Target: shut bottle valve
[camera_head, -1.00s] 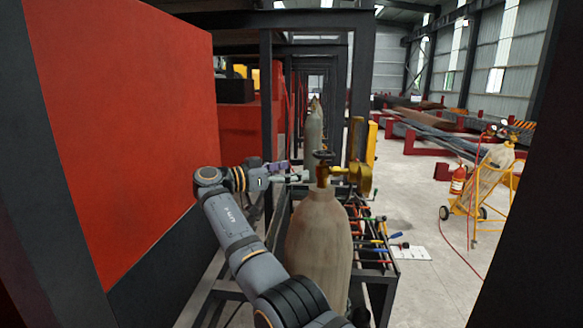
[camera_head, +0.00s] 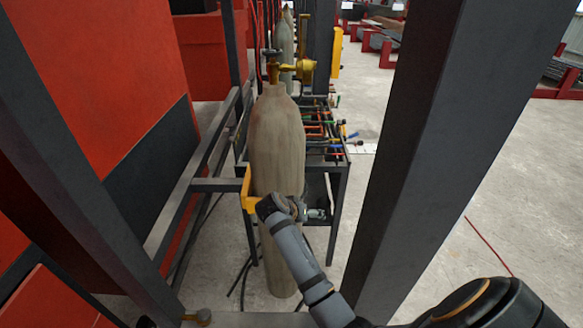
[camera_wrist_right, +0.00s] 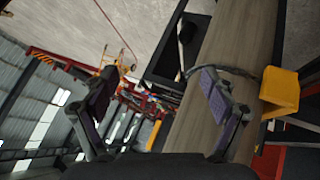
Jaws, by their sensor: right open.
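A tall tan gas bottle (camera_head: 277,140) stands upright in the middle of the head view. Its brass valve (camera_head: 293,69) with a dark handwheel (camera_head: 271,54) is on top, apart from my arm. My right arm comes in from the bottom right and its wrist is in front of the bottle's lower half, well below the valve. My right gripper (camera_wrist_right: 157,76) is open with nothing between its fingers in the right wrist view; the bottle (camera_wrist_right: 215,70) is beside and behind the right-hand finger. In the head view the fingers are not clear. My left gripper is not in view.
A yellow bracket (camera_head: 246,191) sits at the bottle's left side. A dark bench (camera_head: 338,163) with several tools stands behind it. A thick dark post (camera_head: 432,130) is at right, and a red panel (camera_head: 95,70) at left. Open floor lies beyond the post.

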